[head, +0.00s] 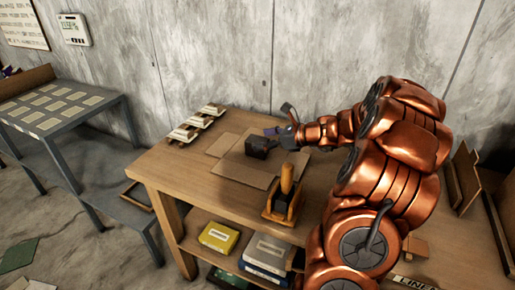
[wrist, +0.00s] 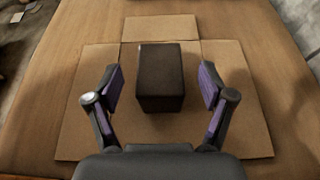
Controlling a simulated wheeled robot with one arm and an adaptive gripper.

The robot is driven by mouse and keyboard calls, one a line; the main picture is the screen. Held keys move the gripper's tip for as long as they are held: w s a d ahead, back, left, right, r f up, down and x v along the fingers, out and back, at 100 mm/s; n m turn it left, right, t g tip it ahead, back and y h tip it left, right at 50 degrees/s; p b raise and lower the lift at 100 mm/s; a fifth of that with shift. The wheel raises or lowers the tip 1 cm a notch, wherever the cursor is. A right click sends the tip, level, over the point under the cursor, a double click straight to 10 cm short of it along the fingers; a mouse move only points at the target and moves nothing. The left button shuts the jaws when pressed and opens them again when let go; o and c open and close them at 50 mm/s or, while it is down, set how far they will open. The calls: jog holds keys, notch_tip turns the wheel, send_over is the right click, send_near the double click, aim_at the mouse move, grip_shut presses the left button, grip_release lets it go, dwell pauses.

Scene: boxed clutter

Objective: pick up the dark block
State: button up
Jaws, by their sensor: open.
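The dark block (head: 257,147) sits on flattened cardboard (head: 235,168) on the wooden table (head: 165,174) in the head view. In the wrist view the dark block (wrist: 160,78) stands in the middle of the picture, with bare cardboard (wrist: 232,110) around it. My gripper (wrist: 161,88) is open, with one purple-padded finger to the left of the block and one to the right. Gaps show between both pads and the block. In the head view my gripper (head: 280,132) is just right of the block, and its fingers are partly hard to make out.
A wooden-handled tool (head: 283,195) stands at the table's front edge, near my arm. Several small pale items (head: 195,124) lie at the table's back left. A yellow box (head: 219,237) and a grey box (head: 266,256) are on the shelf below. A grey table (head: 65,105) stands at left.

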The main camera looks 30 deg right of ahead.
jog(key=shift+w+a+f, duration=0.3)
jog(key=shift+w+a, duration=0.05)
jog(key=shift+w, duration=0.2)
jog(key=shift+c, duration=0.2)
grip_shut()
